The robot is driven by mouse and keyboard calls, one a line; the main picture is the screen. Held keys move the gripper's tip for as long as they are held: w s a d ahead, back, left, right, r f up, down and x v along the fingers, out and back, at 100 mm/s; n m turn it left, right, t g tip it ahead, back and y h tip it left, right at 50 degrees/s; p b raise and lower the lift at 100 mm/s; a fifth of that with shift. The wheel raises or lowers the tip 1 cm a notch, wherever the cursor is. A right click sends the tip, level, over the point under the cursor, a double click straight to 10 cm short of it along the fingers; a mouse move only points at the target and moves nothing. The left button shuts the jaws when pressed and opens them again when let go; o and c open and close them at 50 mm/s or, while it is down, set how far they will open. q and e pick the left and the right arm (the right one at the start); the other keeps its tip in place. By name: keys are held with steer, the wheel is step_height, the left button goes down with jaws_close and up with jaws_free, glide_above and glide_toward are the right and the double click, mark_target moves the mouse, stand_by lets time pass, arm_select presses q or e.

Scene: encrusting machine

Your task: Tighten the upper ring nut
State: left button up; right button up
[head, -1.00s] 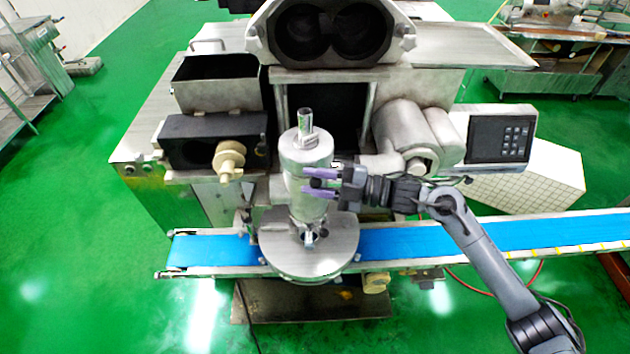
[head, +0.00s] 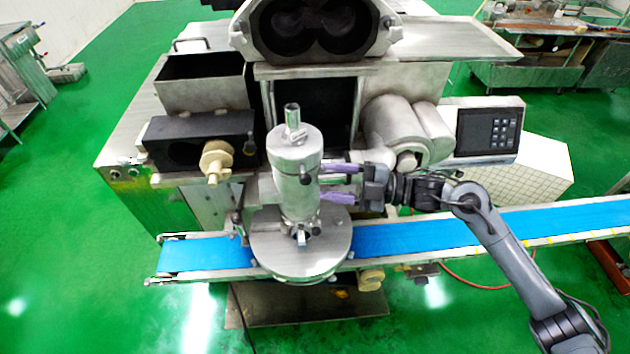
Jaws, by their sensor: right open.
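The upright metal cylinder (head: 297,185) stands at the front of the encrusting machine, above a round plate (head: 300,262). My left gripper is out of view.
A blue conveyor belt (head: 440,236) runs under the plate. A cream knob (head: 217,160) sticks out at the left, and a rounded metal housing (head: 398,130) stands behind my right gripper. A keypad panel (head: 490,130) is at the right. Green floor lies in front.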

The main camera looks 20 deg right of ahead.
steer(key=shift+b+v, duration=0.4)
steer(key=shift+v, duration=1.9)
